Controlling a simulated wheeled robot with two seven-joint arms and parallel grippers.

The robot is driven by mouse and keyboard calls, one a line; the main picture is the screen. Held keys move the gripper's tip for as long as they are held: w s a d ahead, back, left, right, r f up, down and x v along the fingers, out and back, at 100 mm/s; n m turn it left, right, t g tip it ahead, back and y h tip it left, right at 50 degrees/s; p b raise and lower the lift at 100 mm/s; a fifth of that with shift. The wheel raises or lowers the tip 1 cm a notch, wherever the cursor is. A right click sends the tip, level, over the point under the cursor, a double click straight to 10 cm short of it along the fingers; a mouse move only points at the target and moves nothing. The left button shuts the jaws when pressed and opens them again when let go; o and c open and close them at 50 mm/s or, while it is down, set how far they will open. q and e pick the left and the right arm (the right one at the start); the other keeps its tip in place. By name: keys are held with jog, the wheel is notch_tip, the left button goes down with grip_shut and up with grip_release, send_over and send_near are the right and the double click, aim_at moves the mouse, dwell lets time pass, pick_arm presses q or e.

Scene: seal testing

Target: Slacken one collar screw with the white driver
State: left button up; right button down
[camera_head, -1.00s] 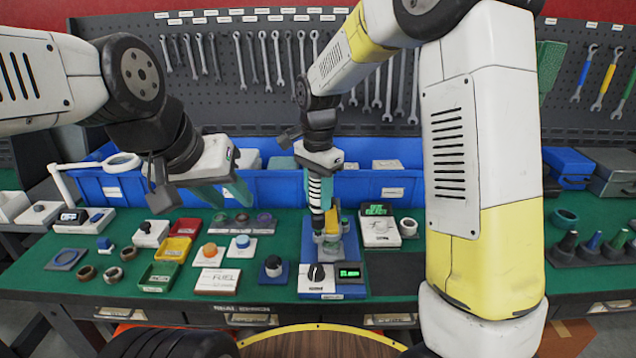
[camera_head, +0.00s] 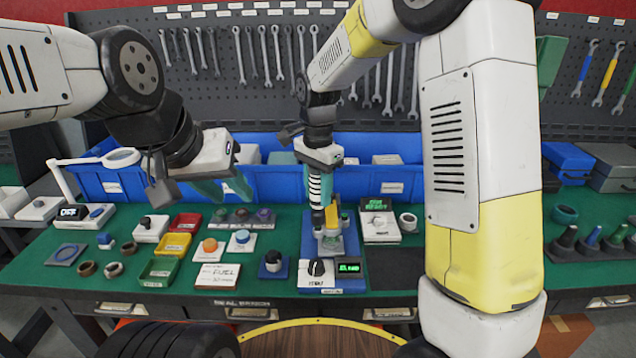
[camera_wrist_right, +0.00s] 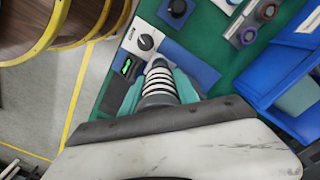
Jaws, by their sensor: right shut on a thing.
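My right gripper (camera_head: 318,180) is shut on the white driver (camera_head: 315,190), a white handle with black rings. The driver stands upright with its lower end at the metal and yellow fitting on the blue test stand (camera_head: 309,247). The arm and driver hide the collar screws, so I cannot tell whether the tip sits in one. In the right wrist view the driver (camera_wrist_right: 160,84) stands between the teal fingers, pointing away from the camera. My left gripper (camera_head: 222,190) is open and empty, with teal fingers apart above the back of the bench.
The stand carries a black knob (camera_head: 316,267) and a green-lit display (camera_head: 349,267). Red (camera_head: 186,222), yellow (camera_head: 174,244) and green (camera_head: 159,271) trays lie to the left. Blue bins (camera_head: 270,183) line the back. A lamp magnifier (camera_head: 121,157) stands far left.

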jog(key=shift+f, duration=0.9)
dwell(0.9)
jog(key=shift+r, duration=0.1)
dwell(0.4)
jog(key=shift+r, duration=3.6)
